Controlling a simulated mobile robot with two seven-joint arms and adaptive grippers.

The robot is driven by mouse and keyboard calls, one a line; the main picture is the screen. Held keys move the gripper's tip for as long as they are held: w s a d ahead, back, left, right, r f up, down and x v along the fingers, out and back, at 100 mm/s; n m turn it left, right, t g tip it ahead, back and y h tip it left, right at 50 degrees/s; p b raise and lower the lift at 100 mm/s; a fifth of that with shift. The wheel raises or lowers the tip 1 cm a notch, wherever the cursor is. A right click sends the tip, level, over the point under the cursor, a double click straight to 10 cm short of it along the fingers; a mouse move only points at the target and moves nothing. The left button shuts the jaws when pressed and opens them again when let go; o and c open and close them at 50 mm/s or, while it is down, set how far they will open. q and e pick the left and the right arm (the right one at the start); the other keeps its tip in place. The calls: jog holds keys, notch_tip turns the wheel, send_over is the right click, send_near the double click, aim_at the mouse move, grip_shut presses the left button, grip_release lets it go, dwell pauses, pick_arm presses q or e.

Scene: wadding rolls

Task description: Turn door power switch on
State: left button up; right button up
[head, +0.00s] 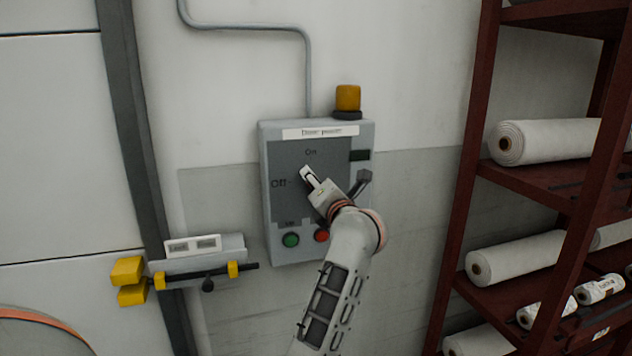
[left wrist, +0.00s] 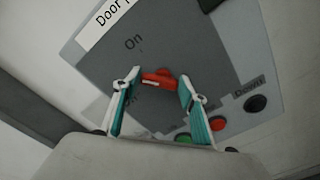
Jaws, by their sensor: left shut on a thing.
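The door power control box (head: 290,155) is mounted on the wall, with a "Door power" label at its top, "On" above the dial area and "Off" to the left. The red switch knob (left wrist: 158,78) shows between the fingers in the left wrist view; in the head view my gripper hides it. My left gripper (head: 308,176) is at the middle of the panel, its fingers shut on the knob. I cannot tell which mark the knob points to. My right gripper is in neither view.
A green button (head: 291,240) and a red button (head: 321,235) sit low on the box. A yellow-ended latch (head: 205,273) is at left; a red shelf rack (head: 463,200) with white rolls is at right.

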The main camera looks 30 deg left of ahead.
pick_arm(q)
jog(key=shift+w+m, duration=0.15)
jog(key=shift+m, duration=3.75)
jog(key=o, duration=1.1)
jog(key=shift+f, duration=0.1)
